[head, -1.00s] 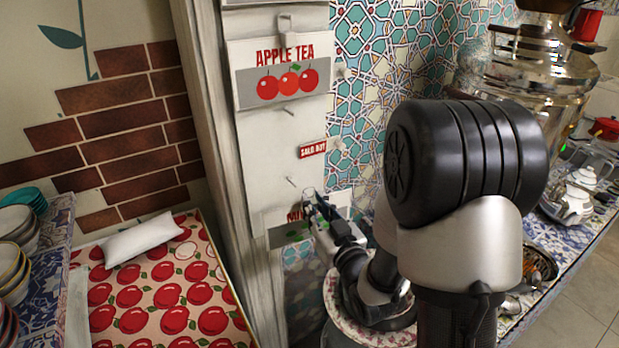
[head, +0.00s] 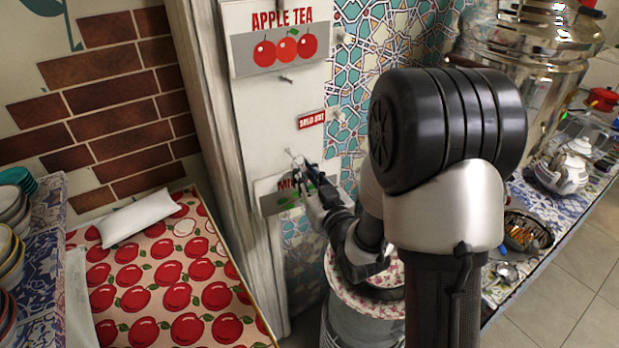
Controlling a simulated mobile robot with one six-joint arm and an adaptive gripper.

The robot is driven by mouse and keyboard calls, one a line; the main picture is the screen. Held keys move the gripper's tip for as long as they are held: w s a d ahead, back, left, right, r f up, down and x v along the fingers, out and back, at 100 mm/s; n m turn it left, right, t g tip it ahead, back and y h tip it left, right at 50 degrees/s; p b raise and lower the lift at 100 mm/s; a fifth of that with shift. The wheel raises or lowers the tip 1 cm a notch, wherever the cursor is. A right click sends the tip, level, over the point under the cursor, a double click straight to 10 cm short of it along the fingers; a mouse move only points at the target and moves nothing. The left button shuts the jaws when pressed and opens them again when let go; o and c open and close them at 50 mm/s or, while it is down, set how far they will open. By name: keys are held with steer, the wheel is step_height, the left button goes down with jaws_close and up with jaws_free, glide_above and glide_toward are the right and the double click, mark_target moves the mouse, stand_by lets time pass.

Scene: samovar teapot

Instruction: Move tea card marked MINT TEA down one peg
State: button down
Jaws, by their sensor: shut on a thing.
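The card marked MINT TEA is partly hidden; its visible part (head: 268,194) shows a white and grey face, red letters "MI" and a bit of green. It is low on the white board, just below a peg (head: 290,154). My gripper (head: 301,180) is in front of the card's upper middle and shut on it, covering most of its lettering. Whether the card touches the peg cannot be told. The APPLE TEA card (head: 283,40) hangs above, with a bare peg (head: 286,79) beneath it.
A small red SOLD OUT sign (head: 311,119) is on the board between the two cards. A round stool (head: 372,298) stands below my arm. Bowls (head: 12,205) are at the left, and a samovar (head: 525,55) and a teapot (head: 563,172) at the right.

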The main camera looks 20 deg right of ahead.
steer(key=shift+w+a+f+p, duration=0.1)
steer(key=shift+w+a+p, duration=0.15)
steer(key=shift+w, duration=0.5)
steer(key=shift+w+a+p, duration=0.1)
steer(key=shift+w+a, duration=0.2)
steer(key=shift+w, duration=0.4)
steer(key=shift+w+a+f+b, duration=0.15)
steer(key=shift+w+f+b, duration=0.35)
steer(key=shift+b, duration=0.5)
steer(key=c, duration=1.4)
jaws_free()
steer(key=shift+o, duration=0.2)
